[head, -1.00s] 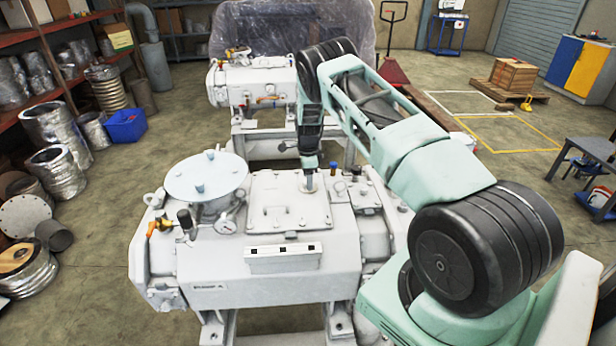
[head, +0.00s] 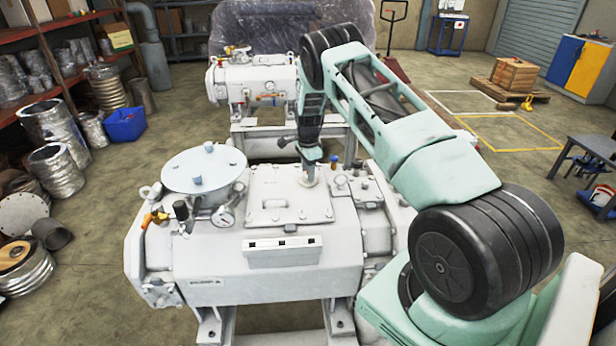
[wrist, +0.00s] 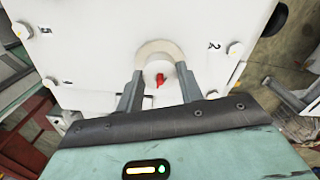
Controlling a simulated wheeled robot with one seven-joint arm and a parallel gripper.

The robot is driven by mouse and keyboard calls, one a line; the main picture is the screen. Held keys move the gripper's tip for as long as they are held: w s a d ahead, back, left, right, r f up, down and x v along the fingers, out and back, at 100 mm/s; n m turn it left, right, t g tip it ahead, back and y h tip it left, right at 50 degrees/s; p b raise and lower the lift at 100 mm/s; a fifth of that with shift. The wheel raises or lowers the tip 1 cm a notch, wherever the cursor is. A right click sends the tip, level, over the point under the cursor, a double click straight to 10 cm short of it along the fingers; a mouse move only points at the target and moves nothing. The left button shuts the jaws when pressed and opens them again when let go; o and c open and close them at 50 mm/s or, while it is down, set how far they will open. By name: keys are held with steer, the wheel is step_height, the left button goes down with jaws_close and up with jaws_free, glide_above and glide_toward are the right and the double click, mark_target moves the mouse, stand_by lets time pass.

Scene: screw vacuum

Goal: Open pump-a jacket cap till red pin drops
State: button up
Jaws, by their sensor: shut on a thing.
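The white pump with a lettered front plate (head: 205,281) stands in front of me. In the wrist view, a round white cap (wrist: 156,67) sits on its top cover, inside a pale ring. A small red pin (wrist: 160,80) shows on the cap; how far it stands up is hard to judge. My gripper (wrist: 158,88) has one grey finger on each side of the cap and is shut on it. In the head view my gripper (head: 309,181) points down at the pump's top cover (head: 285,198), and the cap is mostly hidden by the fingers.
Fittings (head: 362,186) stand close on the right. A second white pump (head: 262,85) is behind. Numbered marks (wrist: 214,45) and bolts surround the cap.

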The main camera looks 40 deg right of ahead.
steer(key=n+b, duration=0.4)
steer(key=n, duration=0.1)
steer(key=shift+f+n, duration=0.15)
steer(key=shift+n, duration=0.15)
steer(key=n+b, duration=0.3)
steer(key=n, duration=0.1)
steer(key=shift+n, duration=0.3)
steer(key=n+b, duration=0.1)
steer(key=n, duration=0.4)
steer(key=shift+b, duration=0.35)
steer(key=shift+n+b, duration=0.4)
steer(key=shift+n, duration=2)
steer(key=shift+s, duration=0.1)
steer(key=o, duration=1)
